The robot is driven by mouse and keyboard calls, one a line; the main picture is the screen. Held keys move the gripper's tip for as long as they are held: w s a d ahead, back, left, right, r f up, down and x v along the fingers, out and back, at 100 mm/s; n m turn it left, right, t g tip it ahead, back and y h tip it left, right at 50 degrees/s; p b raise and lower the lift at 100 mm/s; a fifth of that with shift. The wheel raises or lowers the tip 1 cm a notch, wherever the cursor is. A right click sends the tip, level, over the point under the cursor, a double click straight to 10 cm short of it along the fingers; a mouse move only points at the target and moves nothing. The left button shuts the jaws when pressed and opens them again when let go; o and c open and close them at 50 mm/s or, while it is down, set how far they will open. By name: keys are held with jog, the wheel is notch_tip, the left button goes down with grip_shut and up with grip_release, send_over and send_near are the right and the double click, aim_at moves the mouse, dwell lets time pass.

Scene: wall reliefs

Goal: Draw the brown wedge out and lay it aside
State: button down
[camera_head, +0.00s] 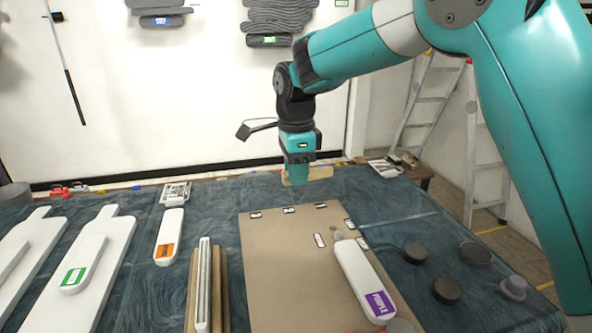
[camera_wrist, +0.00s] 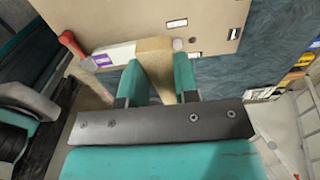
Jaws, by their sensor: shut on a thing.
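My gripper (camera_head: 299,176) is shut on the brown wedge (camera_head: 321,173), a tan block that sticks out to the right of the fingers in the head view. The gripper is above the far part of the table, beyond the brown board (camera_head: 285,275). In the wrist view the wedge (camera_wrist: 154,58) lies between the two teal fingers of my gripper (camera_wrist: 158,72), its far end in front of the board (camera_wrist: 205,18). The fingers hide part of the wedge.
A white piece with a purple label (camera_head: 357,270) lies on the board's right side. Dark round knobs (camera_head: 446,290) stand to the right. White boards (camera_head: 95,260) and an orange-labelled piece (camera_head: 170,232) lie left. Blue cloth (camera_head: 225,200) is bare in places.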

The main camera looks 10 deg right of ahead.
jog(key=shift+r+p, duration=1.95)
jog(key=shift+r, duration=0.25)
jog(key=shift+f, duration=0.1)
